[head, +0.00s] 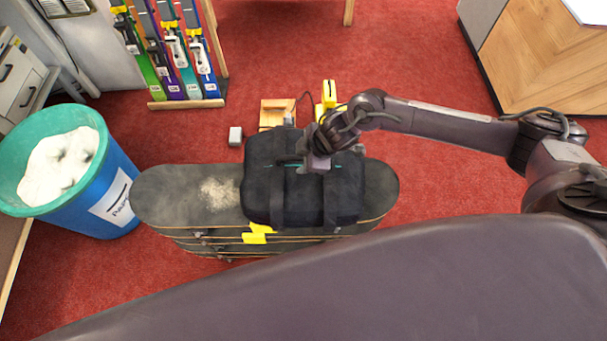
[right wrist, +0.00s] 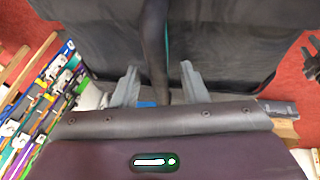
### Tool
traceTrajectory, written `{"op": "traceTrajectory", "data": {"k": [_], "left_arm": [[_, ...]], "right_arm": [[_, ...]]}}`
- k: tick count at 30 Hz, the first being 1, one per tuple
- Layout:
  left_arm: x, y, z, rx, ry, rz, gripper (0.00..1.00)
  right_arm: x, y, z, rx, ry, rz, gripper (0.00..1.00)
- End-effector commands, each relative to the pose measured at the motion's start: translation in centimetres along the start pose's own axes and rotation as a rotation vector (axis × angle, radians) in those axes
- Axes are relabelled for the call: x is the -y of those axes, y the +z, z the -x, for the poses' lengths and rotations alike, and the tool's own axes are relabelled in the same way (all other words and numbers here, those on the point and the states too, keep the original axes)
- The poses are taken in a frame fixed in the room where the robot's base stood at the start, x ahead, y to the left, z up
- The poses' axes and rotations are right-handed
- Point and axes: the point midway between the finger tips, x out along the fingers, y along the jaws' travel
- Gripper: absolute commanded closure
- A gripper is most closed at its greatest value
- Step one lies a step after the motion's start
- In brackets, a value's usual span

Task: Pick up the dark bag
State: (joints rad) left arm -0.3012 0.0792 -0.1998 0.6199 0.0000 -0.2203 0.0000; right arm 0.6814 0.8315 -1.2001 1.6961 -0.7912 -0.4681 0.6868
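The dark bag (head: 262,195) lies on top of a stack of skateboards in the head view. It fills the upper part of the right wrist view (right wrist: 100,50). My right gripper (head: 290,165) is over the bag's upper middle, close to its top. In the right wrist view, its two fingers (right wrist: 159,80) are spread, with the bag's dark handle strap (right wrist: 153,40) between them and gaps on both sides. The gripper hides part of the handle in the head view. My left gripper is not in view.
The skateboard stack (head: 170,190) stands on red carpet. A blue bin (head: 105,205) with a green rim is at its left. A rack of skis (head: 175,50), a small wooden box (head: 275,106) and a yellow object (head: 329,95) are behind. Carpet at the right is clear.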

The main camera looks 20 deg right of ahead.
Motion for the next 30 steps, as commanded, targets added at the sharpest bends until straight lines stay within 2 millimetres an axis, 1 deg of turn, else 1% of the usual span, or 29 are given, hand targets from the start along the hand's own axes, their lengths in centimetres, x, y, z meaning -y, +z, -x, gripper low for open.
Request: {"op": "traceTrajectory", "data": {"k": [6,8,15,16,30], "left_arm": [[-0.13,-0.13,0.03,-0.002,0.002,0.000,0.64],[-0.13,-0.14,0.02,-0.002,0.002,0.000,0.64],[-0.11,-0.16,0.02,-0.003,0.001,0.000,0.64],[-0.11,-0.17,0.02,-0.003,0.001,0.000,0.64],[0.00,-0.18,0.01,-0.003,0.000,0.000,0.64]], "right_arm": [[0.03,0.05,-0.05,0.000,0.000,0.000,0.60],[0.01,0.04,-0.05,0.000,0.000,0.000,0.67],[0.01,0.04,-0.04,0.000,0.000,0.000,0.98],[0.01,0.04,-0.04,0.000,0.000,0.000,1.00],[0.01,0.05,-0.03,0.000,0.000,-0.001,1.00]]}}
